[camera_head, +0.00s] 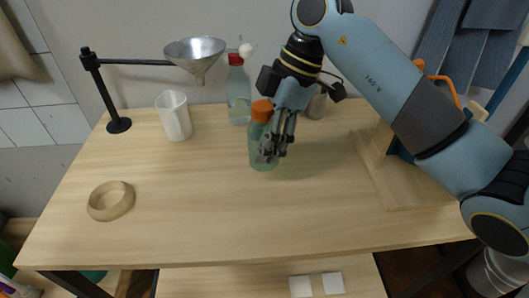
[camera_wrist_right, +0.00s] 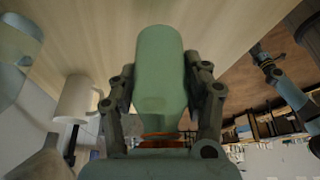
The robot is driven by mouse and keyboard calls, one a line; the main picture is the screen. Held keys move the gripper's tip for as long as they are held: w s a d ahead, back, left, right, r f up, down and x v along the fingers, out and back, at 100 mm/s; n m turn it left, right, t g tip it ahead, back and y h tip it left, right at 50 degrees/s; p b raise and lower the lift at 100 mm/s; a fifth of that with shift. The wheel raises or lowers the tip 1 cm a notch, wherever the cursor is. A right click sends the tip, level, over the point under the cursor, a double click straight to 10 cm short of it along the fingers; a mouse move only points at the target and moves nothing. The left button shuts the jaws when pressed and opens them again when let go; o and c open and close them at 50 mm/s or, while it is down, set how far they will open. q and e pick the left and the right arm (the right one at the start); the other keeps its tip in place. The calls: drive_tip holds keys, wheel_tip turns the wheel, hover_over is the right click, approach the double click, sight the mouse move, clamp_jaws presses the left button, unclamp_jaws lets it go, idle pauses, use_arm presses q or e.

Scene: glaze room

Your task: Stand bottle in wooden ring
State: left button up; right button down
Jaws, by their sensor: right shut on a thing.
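A green translucent bottle (camera_head: 262,155) with an orange cap (camera_head: 262,110) is upright over the middle of the table. My right gripper (camera_head: 272,150) is shut on its side. In the right wrist view the bottle (camera_wrist_right: 160,70) sits between both fingers. I cannot tell whether its base touches the table. The wooden ring (camera_head: 111,201) lies flat and empty at the table's left front, well apart from the bottle. A blue-grey arm, seemingly my left, shows at the right of the wrist view, its dark gripper (camera_wrist_right: 262,58) small and unclear; it is outside the head view.
Behind stand a clear bottle with a red cap (camera_head: 238,92), a white pitcher (camera_head: 174,116), a metal funnel (camera_head: 195,55) on a black stand (camera_head: 104,95) and a grey container (camera_head: 316,104). A wooden stand (camera_head: 400,185) is at right. The table between bottle and ring is clear.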

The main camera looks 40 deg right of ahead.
drive_tip(key=shift+f, duration=1.9)
drive_tip(key=shift+f, duration=0.1)
drive_tip(key=c, duration=0.6)
unclamp_jaws()
